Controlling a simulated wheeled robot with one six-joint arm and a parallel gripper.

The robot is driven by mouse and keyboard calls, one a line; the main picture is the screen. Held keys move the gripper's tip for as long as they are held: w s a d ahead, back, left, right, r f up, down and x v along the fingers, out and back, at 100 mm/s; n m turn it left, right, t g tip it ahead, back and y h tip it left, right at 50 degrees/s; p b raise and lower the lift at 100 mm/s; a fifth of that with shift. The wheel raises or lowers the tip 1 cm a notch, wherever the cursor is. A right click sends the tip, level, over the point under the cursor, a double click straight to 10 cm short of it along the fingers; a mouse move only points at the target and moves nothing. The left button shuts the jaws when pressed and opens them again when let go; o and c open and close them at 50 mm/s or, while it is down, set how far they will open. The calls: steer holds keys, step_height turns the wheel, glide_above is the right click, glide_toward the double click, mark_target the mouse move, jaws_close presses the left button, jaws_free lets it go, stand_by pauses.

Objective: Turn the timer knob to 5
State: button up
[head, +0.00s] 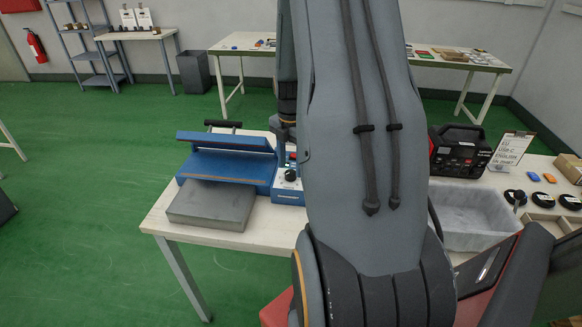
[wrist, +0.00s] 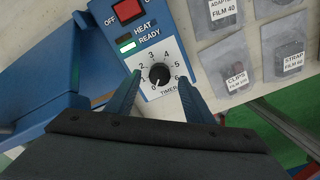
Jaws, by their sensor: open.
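The black timer knob (wrist: 159,74) sits on the sealer's white-and-blue control panel (wrist: 172,47), in a dial numbered 0 to 6. Its pale pointer mark seems to face the 0 at the bottom, but it is small. My gripper (wrist: 159,77) is open, with one blue finger on each side of the knob. I cannot tell whether either finger touches it. In the head view the knob (head: 290,175) shows on the blue heat sealer (head: 226,160), just left of my arm. My arm hides much of my gripper there.
A red switch (wrist: 127,10) and a lit green lamp (wrist: 128,46) are on the panel. Labelled film bags (wrist: 284,48) lie beside it. In the head view, a grey basin (head: 470,222) and a black-and-red power unit (head: 459,150) stand right of my arm.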

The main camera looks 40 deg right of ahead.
steer(key=shift+f, duration=1.1)
steer(key=c, duration=1)
steer(key=shift+c, duration=0.2)
